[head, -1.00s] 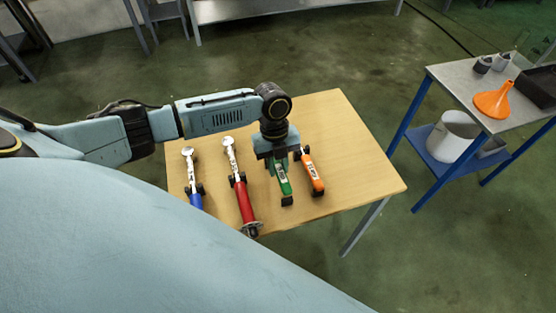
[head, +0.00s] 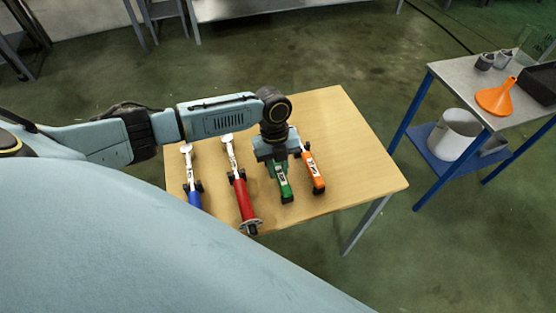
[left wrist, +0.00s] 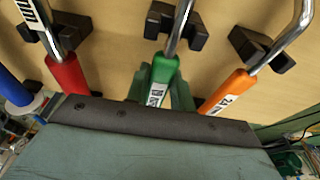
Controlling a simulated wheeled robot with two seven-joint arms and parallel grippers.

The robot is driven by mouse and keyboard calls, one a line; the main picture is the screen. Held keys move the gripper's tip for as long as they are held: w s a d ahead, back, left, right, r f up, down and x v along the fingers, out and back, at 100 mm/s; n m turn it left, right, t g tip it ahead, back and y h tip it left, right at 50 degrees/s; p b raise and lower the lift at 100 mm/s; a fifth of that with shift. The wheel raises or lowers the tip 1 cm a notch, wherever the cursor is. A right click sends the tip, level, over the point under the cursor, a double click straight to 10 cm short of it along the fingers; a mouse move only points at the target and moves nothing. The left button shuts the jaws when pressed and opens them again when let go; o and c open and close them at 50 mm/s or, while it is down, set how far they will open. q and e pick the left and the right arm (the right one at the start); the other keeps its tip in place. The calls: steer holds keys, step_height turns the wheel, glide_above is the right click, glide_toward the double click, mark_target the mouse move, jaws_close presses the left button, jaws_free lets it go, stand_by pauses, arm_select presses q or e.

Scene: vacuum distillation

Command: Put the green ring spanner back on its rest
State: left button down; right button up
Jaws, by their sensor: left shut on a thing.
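The green ring spanner (head: 283,184) is held by my left gripper (head: 274,160) over the wooden table. In the left wrist view its green handle (left wrist: 158,83) points toward the gripper, and its metal shaft runs up across a black rest block (left wrist: 157,22). The shaft lines up with this block; I cannot tell whether it touches. Another black rest block (head: 288,198) shows at the handle's near end. The gripper is shut on the handle and hides the spanner's far end in the head view. My right gripper is not in view.
The orange spanner (head: 313,172) lies close on the right of the green one. The red spanner (head: 243,200) and blue spanner (head: 194,199) lie to the left on the table (head: 350,150). A side table (head: 450,75) with an orange funnel (head: 495,98) stands farther right.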

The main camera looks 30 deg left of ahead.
arm_select(q)
steer(key=shift+f, duration=0.15)
steer(key=c, duration=1.1)
jaws_free()
steer(key=p+v, duration=0.1)
steer(key=v, duration=1.2)
steer(key=shift+r, duration=0.25)
